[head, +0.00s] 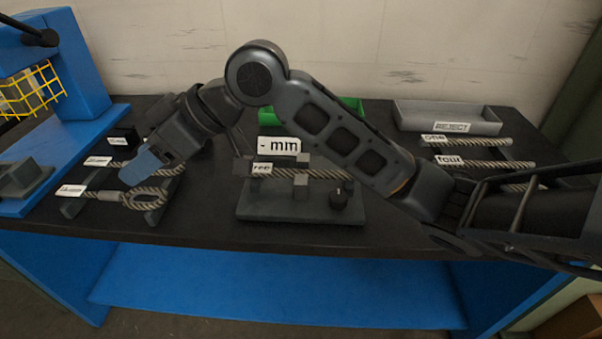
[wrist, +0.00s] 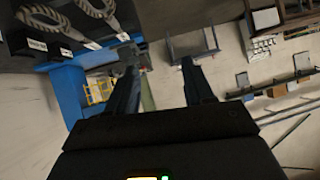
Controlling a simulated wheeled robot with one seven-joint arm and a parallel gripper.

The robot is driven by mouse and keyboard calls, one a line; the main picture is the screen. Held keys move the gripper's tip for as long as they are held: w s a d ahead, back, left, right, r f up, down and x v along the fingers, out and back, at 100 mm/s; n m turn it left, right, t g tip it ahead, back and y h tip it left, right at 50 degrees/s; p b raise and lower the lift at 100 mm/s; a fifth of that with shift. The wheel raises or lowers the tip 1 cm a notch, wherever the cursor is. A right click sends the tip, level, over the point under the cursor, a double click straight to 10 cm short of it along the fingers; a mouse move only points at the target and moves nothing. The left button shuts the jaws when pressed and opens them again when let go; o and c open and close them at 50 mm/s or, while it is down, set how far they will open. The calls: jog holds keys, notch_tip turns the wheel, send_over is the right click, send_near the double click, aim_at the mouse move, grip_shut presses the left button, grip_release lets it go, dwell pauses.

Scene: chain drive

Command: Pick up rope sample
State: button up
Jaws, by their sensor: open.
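In the head view, two rope samples lie on the rack at the left of the bench: a front one with a looped end (head: 146,197) and a rear one (head: 158,168) partly hidden by my arm. Both carry white tags too small to read. More ropes lie on the right rack, with tags reading like "one" (head: 495,141) and "four" (head: 498,163). Looped ropes also show at the wrist view's upper left (wrist: 42,18). My gripper (wrist: 158,68) is open, with nothing between its fingers. In the head view it is over or near the left rack; the exact gap is unclear.
A fixture (head: 300,208) with a knob holds a "REF" rope (head: 330,174) at centre, beside an "mm" display (head: 280,146). A green tray (head: 350,104) is behind my arm. A grey REJECT tray (head: 448,117) is back right. A blue press (head: 80,85) with a yellow guard stands left.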

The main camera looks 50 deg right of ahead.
jog(key=s+d+f+g+h, duration=0.2)
jog(key=d, duration=0.4)
jog(key=s+d+f+g+h, duration=0.1)
jog(key=d+f+h, duration=0.1)
jog(key=d, duration=0.5)
jog(key=g+h, duration=0.4)
send_over(321, 171)
jog(key=shift+w+f, duration=0.35)
jog(key=shift+f, duration=0.3)
jog(key=shift+s+d+f+h, duration=0.2)
jog(key=shift+d+h, duration=0.1)
jog(key=shift+f, duration=0.35)
jog(key=shift+s+a+f+p, duration=0.1)
jog(key=shift+f+p, duration=0.1)
jog(key=shift+f, duration=0.9)
jog(key=shift+w+a+f+p, duration=0.1)
jog(key=shift+f+p, duration=0.1)
jog(key=shift+f, duration=0.95)
jog(key=shift+s+a+f+p, duration=0.1)
jog(key=shift+f+p, duration=0.1)
jog(key=shift+f, duration=0.9)
grip_shut()
